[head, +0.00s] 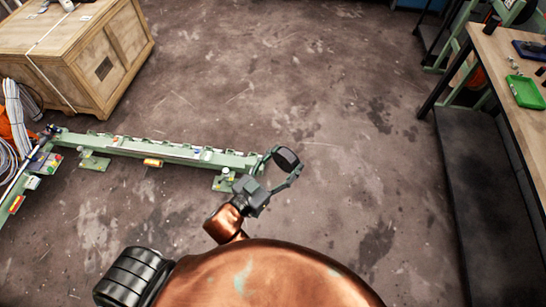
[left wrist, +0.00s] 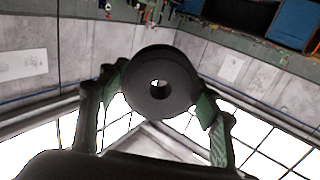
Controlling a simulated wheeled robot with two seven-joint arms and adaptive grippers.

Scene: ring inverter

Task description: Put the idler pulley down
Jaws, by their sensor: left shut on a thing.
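The idler pulley (left wrist: 180,78) is a dark round disc with a hole in its middle. In the left wrist view it sits between the two fingers of my left gripper, one finger on each side of it. In the head view the pulley (head: 287,158) shows as a dark piece at the fingertips. My left gripper (head: 280,164) is shut on it, held in front of the right end of a long green rail. Whether the pulley touches anything else cannot be told. My right gripper is not in view.
The long green rail (head: 130,145) lies across the left. A wooden crate (head: 122,52) stands at the upper left beside coiled cables (head: 15,115). A workbench (head: 497,60) with a green tray (head: 524,91) stands at the right. The floor (head: 350,120) between is clear.

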